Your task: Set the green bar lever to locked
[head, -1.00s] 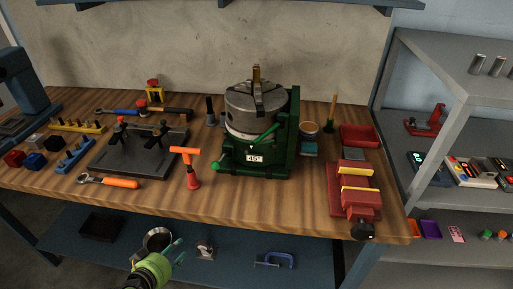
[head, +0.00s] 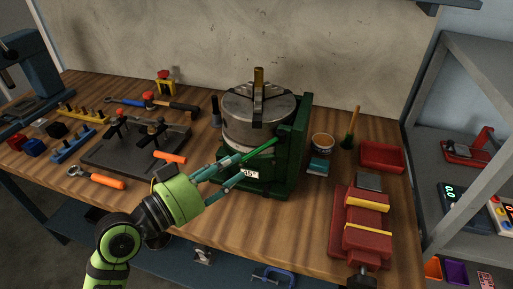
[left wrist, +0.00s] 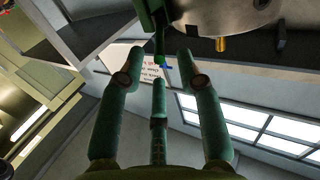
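The green bar lever (head: 260,148) is on the front of a green machine (head: 296,150) with a round grey chuck (head: 258,115). It slants from upper right down to lower left, and its lower end is partly hidden at my fingers. My left gripper (head: 238,168) is at that lower end, its fingers apart. In the left wrist view the lever (left wrist: 158,38) comes down from the top toward the gap between the open fingertips (left wrist: 160,62). I cannot tell whether they touch it. A white "45°" label (head: 251,174) is just below the lever. My right gripper is not in view.
A red vise (head: 361,235) stands to the right, with a red tray (head: 381,157), a round tin (head: 322,142) and a brush (head: 350,128) behind it. A dark plate fixture (head: 110,160) and an orange-handled tool (head: 170,157) lie to the left.

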